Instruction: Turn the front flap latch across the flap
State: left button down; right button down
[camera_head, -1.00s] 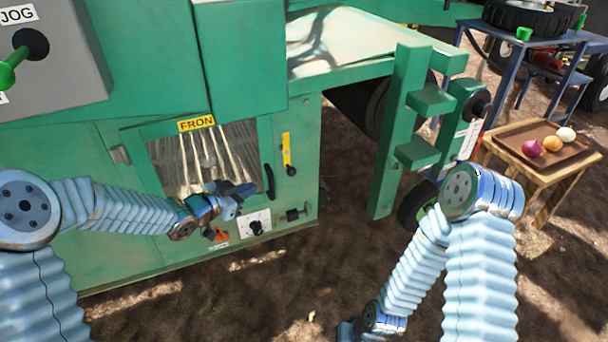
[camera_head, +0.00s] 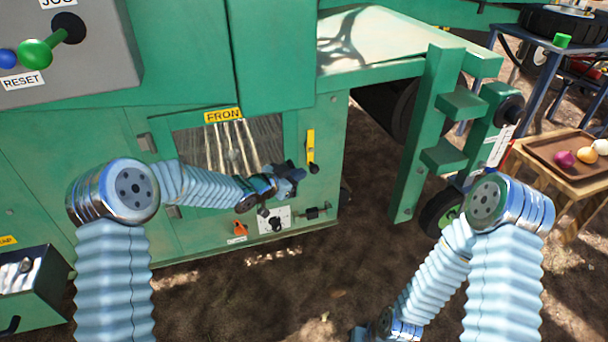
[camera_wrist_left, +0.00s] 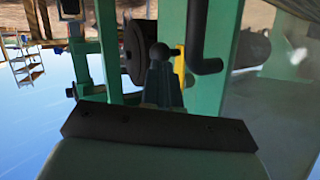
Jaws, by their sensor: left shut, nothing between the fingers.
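The front flap (camera_head: 232,147) is a windowed panel in the green machine, under a yellow label reading "FRON". The latch, a yellow bar (camera_head: 310,146) with a black knob at its lower end, stands upright on the frame right of the flap. Part of the yellow also shows in the wrist view (camera_wrist_left: 179,66), beside a black bent handle (camera_wrist_left: 207,55). My left gripper (camera_head: 298,171) is shut and empty, in front of the flap's right edge, just left of the latch's lower end. Its fingers (camera_wrist_left: 162,84) show in the wrist view; contact cannot be told. My right gripper is barely visible at the bottom edge.
Below the flap are an orange knob (camera_head: 240,229), a white dial plate (camera_head: 274,220) and a black bolt (camera_head: 317,211). A green post frame (camera_head: 428,140) stands to the right. A wooden table with an onion tray (camera_head: 545,153) is farther right.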

aim_at(313, 173)
pick_arm(q)
jog(key=shift+x, duration=1.45)
jog(key=shift+d+f+n+t+h+b, duration=0.15)
jog(key=shift+f+n+t+h+b, duration=0.2)
jog(key=shift+b, duration=0.9)
jog(key=shift+w+d+f+h+b, duration=0.1)
jog(key=shift+d+f+h+b, duration=0.2)
jog(key=shift+b, duration=0.5)
jog(key=shift+w+d+f+b, duration=0.15)
jog(key=shift+d+b, duration=0.15)
jog(key=shift+d, duration=0.15)
jog(key=shift+w+d+f+b, duration=0.15)
jog(key=shift+d+b, duration=0.15)
jog(key=shift+d, duration=0.15)
jog(key=shift+d+r, duration=0.1)
jog(key=shift+r, duration=0.05)
